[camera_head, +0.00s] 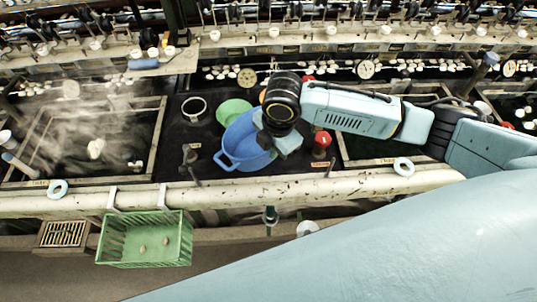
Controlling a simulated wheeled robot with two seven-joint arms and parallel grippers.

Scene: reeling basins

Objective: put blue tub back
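The blue tub (236,149) sits upright on the dark strip between the two basins, with a handle loop at its front left. My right arm comes in from the right, and its gripper (277,143) is over the right rim of the tub, hiding that side. The fingers point down and away from view, so I cannot tell whether they are open, shut or touching the rim. My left gripper does not show.
A green bowl (233,109) stands just behind the tub, a dark-rimmed cup (194,107) to its left, and a red jar (321,144) right of the gripper. A pale rail (230,193) runs in front, with a green basket (145,240) hanging from it. A steaming basin lies left.

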